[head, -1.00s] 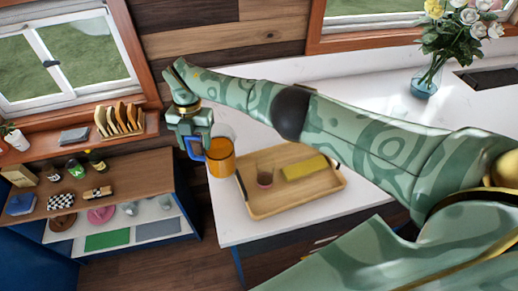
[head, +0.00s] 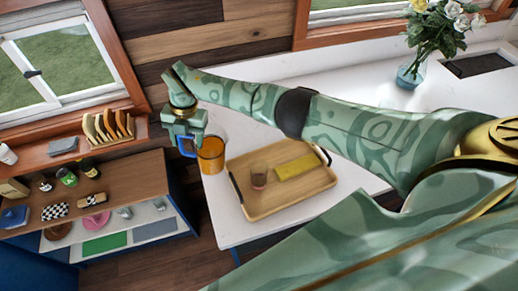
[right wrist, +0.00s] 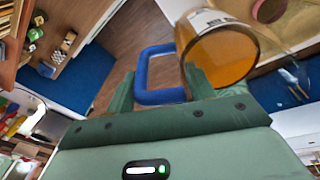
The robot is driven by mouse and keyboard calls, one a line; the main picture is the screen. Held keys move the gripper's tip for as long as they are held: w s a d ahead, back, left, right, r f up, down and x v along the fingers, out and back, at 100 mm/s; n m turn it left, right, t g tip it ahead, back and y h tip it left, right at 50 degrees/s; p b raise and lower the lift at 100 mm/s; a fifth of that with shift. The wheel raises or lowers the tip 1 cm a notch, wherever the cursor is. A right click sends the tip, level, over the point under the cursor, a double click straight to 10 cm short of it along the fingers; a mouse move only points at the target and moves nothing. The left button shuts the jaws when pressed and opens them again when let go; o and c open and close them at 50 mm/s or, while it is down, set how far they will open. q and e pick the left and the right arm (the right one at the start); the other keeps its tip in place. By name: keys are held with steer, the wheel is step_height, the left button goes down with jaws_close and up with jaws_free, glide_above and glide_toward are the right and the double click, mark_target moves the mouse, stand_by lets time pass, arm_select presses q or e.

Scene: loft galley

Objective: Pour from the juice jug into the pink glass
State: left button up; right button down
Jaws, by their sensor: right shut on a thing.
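The juice jug (head: 211,155), clear with orange juice and a blue handle, is near the left end of the white counter. It looks about upright; I cannot tell whether its base touches the counter. My right gripper (head: 186,142) is shut on the handle, on the jug's left side. The right wrist view shows the handle (right wrist: 150,97) between the fingers (right wrist: 160,85) and juice in the jug (right wrist: 222,58). The pink glass (head: 258,177), small and see-through, stands upright on the wooden tray (head: 262,208), right of the jug and apart from it. My left gripper is out of view.
A yellow folded cloth (head: 297,167) lies on the tray beside the glass. A vase of flowers (head: 410,76) stands far back on the counter. A low shelf (head: 130,180) with small items is at the left, across a floor gap. The counter behind the tray is mostly clear.

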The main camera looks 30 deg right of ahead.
mark_target(205, 139)
steer(key=shift+s+d+r+p, duration=0.15)
steer(key=shift+s+r+p, duration=0.1)
steer(key=shift+r+p, duration=0.25)
steer(key=shift+s+d+f+t+y+p, duration=0.2)
steer(key=shift+d+t+y+p, duration=0.1)
steer(key=shift+t+y, duration=0.15)
steer(key=shift+s+d+f+t+y+p, duration=0.15)
steer(key=shift+d+t+y+p, duration=0.1)
steer(key=shift+t+y, duration=0.15)
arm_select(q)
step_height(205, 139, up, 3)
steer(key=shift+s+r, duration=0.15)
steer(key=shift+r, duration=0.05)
arm_select(e)
steer(key=s+d+t+y, duration=0.1)
steer(key=s+d+r+t+y, duration=0.1)
steer(key=shift+s+d+r+y, duration=0.1)
steer(key=shift+s+d+y, duration=0.05)
steer(key=shift+d+y, duration=0.2)
